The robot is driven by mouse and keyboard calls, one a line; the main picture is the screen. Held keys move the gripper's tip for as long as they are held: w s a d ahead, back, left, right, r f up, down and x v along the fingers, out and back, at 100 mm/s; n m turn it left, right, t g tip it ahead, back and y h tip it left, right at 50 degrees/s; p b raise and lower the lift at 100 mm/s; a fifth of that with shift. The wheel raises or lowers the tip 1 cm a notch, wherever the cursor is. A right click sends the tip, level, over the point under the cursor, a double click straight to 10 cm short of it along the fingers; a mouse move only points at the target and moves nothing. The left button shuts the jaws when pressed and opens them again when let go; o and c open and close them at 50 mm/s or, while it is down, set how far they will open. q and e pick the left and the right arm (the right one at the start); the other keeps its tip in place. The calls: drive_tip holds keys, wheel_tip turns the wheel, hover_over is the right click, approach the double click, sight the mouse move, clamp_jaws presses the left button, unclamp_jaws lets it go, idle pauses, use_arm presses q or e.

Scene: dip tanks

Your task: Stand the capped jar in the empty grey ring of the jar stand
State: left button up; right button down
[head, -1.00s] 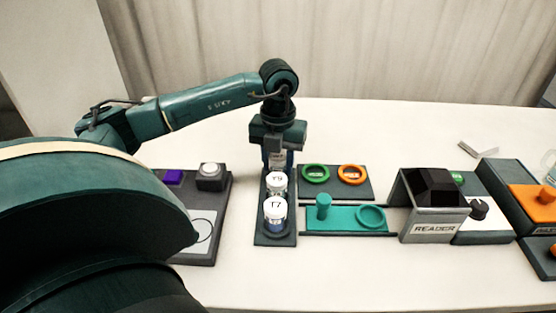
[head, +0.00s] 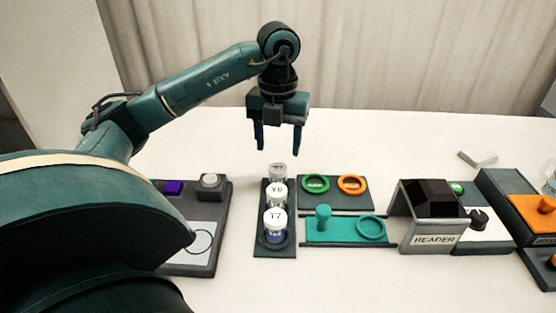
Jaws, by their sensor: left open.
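The jar stand (head: 274,251) is a dark narrow strip in the middle of the table. Three jars stand in a row on it: the near white-capped jar marked T7 (head: 275,225), the middle white-capped jar (head: 277,193) and the far jar (head: 278,170), whose top looks greyer. No empty grey ring shows on the stand; the jars hide most of it. My left gripper (head: 278,148) is open and empty, pointing down above and behind the far jar, apart from it. My right gripper is not in view.
Right of the stand is a dark plate with a green ring (head: 316,184) and an orange ring (head: 352,185). A teal tray (head: 340,236) lies in front of it. The reader (head: 432,240) stands further right. A dark panel with a purple block (head: 173,187) is at left.

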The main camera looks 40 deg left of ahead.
sight(278, 167)
use_arm(q)
wheel_tip(278, 167, up, 4)
drive_tip(key=shift+f+p, duration=0.1)
drive_tip(key=shift+p, duration=0.3)
